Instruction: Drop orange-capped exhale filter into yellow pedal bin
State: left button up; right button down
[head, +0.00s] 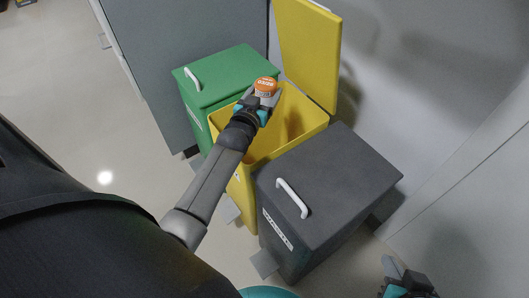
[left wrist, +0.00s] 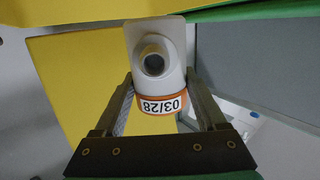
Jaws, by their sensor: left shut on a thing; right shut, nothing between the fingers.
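The orange-capped filter (head: 265,86) is held in my left gripper (head: 262,98), over the opening of the yellow pedal bin (head: 312,123). The bin's yellow lid (head: 308,50) stands raised at the back. In the left wrist view the filter (left wrist: 158,62) is a whitish body with a round port and an orange band labelled 03/28. The fingers of the left gripper (left wrist: 160,105) are on both sides of it. My right gripper (head: 398,275) is at the bottom right edge of the head view, empty and away from the bins.
A green bin (head: 225,70) with its lid shut stands left of the yellow bin. A dark grey bin (head: 335,175), also shut, stands to the right. A grey panel is behind the green bin and a pale wall is on the right.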

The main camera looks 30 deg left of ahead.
pick_arm(q)
jog(key=shift+f, duration=0.1)
pick_arm(e)
jog(key=shift+w+a+r, duration=0.1)
jog(key=shift+a+r, duration=0.05)
jog(key=shift+a, duration=0.05)
pick_arm(q)
jog(key=o, duration=1.3)
jog(key=shift+s+d+p, duration=0.1)
jog(key=shift+s+p, duration=0.2)
jog(key=shift+s, duration=0.2)
jog(key=p+v, duration=0.2)
jog(key=v, duration=0.2)
jog(key=shift+s, duration=0.15)
pick_arm(e)
jog(key=s+d+g+h, duration=0.2)
jog(key=s+d+g, duration=0.2)
jog(key=d, duration=0.1)
pick_arm(q)
jog(key=shift+p+v, duration=2.2)
jog(key=shift+v, duration=2.8)
pick_arm(e)
notch_tip(320, 180, down, 9)
jog(key=s+g, duration=0.1)
jog(key=shift+s, duration=0.25)
